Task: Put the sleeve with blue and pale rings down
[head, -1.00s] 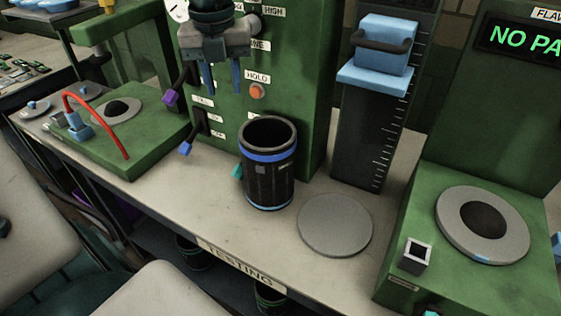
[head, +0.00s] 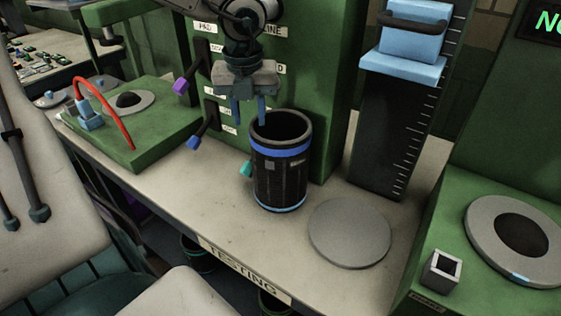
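The sleeve (head: 280,181) is a black cylinder with a blue ring below its open top and a pale blue ring at its foot. It stands upright on the pale bench, left of a round grey disc (head: 350,233). My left gripper (head: 249,121) is pointed down with its two blue fingers apart. It is at the sleeve's upper left, with the right fingertip close to the rim in the picture. I cannot tell whether that finger touches the rim. Nothing shows between the fingers. My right gripper is not in view.
Behind the sleeve is a green machine (head: 325,60) with purple and blue-tipped levers. A black scaled column (head: 385,140) with a light blue block stands at the right. A green tester (head: 470,215) is at far right. The bench left of the sleeve is clear.

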